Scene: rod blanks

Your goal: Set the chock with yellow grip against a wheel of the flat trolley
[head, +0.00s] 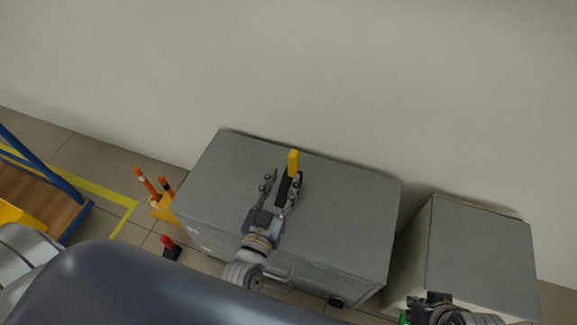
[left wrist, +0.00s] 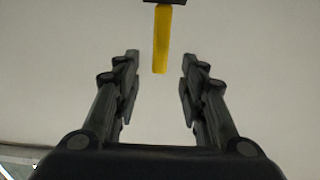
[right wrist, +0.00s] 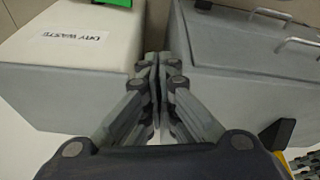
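The chock with yellow grip has a dark body (head: 284,186) and an upright yellow grip (head: 292,163). It appears to be on top of the grey cabinet (head: 340,190). My left gripper (head: 280,186) is open over the cabinet, close to the chock. In the left wrist view the yellow grip (left wrist: 162,42) lies in line with the gap between the spread fingers, with no visible contact. The flat trolley (head: 45,195), with a wooden deck and blue frame, is partly in view at the far left; its wheels are hidden. My right gripper (right wrist: 157,95) is shut and empty.
A chock with red grip (head: 170,247) is on the floor left of the cabinet. Orange-and-white posts (head: 147,183) stand by the cabinet's left side. A dry waste bin (right wrist: 75,70) with a grey lid stands to the right. The wall (head: 300,70) is close behind.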

